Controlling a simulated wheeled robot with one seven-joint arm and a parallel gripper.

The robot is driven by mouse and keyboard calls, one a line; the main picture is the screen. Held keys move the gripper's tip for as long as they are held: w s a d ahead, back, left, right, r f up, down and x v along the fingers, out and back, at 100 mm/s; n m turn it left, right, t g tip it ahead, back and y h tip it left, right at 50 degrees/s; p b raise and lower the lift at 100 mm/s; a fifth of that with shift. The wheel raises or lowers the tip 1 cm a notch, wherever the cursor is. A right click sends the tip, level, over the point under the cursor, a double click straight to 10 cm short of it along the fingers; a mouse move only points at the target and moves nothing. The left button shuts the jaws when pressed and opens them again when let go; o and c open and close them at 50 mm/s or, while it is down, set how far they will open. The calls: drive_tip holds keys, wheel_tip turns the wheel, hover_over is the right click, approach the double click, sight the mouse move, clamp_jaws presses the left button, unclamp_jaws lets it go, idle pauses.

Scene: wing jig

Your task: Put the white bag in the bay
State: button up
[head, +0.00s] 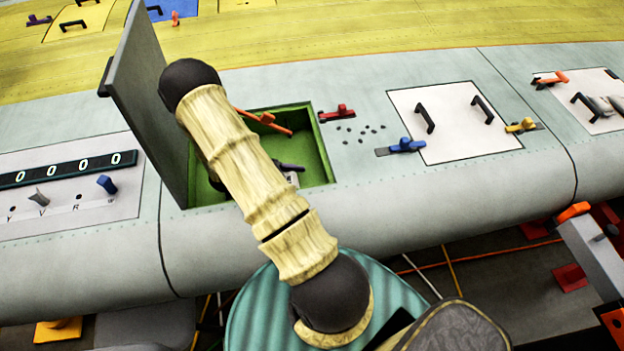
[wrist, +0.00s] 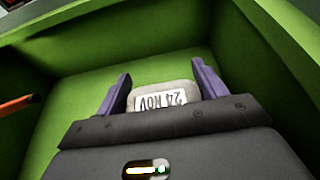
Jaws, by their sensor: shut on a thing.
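The white bag (wrist: 163,96) shows in the wrist view, with a label reading "24 NOV" upside down. My gripper (wrist: 162,84) is shut on it, one purple finger on each side. The bay (head: 318,150) is an open green-walled recess in the wing, left of centre in the head view. Its green floor and walls (wrist: 75,85) surround the bag and fingers in the wrist view. In the head view my arm covers much of the bay, and only a small pale part of the bag (head: 292,179) shows. I cannot tell whether the bag touches the floor.
A grey door (head: 145,100) stands upright at the bay's left edge. An orange-red rod (head: 265,121) crosses the bay's far side; an orange rod (wrist: 15,105) also shows in the wrist view. A red latch (head: 337,113) sits to the right. A white hatch (head: 455,125) with black handles lies further right.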

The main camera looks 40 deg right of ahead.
sight(312, 182)
drive_tip(key=s+d+p, duration=0.2)
drive_tip(key=d+p, duration=0.1)
drive_tip(key=shift+s+d+f, duration=0.1)
drive_tip(key=shift+d+f, duration=0.1)
drive_tip(key=shift+d, duration=0.05)
drive_tip(key=shift+a+f, duration=0.1)
drive_tip(key=shift+f, duration=0.3)
drive_tip(key=shift+f, duration=0.2)
drive_tip(key=o, duration=1)
drive_tip(key=shift+r, duration=0.1)
